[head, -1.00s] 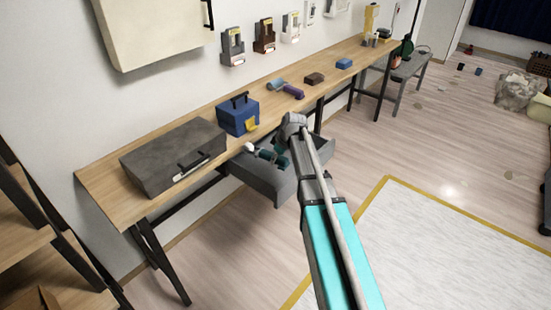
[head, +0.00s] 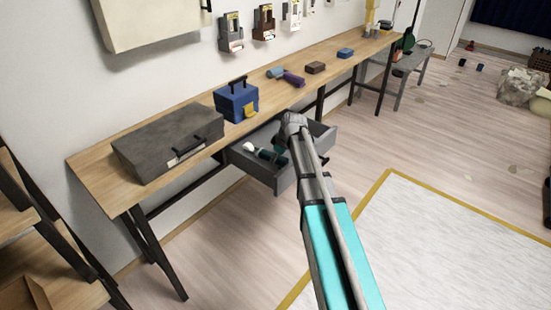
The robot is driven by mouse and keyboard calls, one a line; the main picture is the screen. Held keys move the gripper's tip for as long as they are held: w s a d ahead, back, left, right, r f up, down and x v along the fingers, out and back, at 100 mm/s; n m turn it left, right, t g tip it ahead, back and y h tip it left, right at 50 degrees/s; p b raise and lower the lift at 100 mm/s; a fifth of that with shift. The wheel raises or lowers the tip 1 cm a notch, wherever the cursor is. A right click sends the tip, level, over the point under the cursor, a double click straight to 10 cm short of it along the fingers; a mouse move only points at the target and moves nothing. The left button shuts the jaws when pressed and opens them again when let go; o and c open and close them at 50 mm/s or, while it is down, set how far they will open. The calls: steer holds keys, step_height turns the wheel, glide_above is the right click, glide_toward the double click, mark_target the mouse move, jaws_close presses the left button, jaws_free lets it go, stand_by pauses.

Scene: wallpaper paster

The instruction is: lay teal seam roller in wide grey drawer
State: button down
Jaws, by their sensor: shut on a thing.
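The wide grey drawer (head: 256,174) is pulled out from under the long wooden workbench, open at the top. The teal seam roller (head: 266,156), with a white roller end, appears over or inside the drawer's left part. My gripper (head: 279,148) is at the drawer, at the right end of the roller, shut on it. My arm hides part of the drawer's inside and front, and the fingertips are hard to make out. I cannot tell whether the roller touches the drawer floor.
On the workbench (head: 105,172) stand a grey case (head: 165,145), a blue toolbox (head: 236,101), a purple roll (head: 293,78), a brown block (head: 315,67) and a blue block (head: 345,53). A wooden shelf (head: 60,255) stands at left. The floor before the drawer is clear.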

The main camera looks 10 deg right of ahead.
steer(key=shift+f+b, duration=0.9)
steer(key=shift+f, duration=0.2)
stand_by(0.7)
steer(key=shift+c, duration=0.8)
jaws_free()
steer(key=shift+r, duration=0.2)
step_height(320, 180, up, 9)
steer(key=p, duration=0.9)
steer(key=shift+f, duration=0.2)
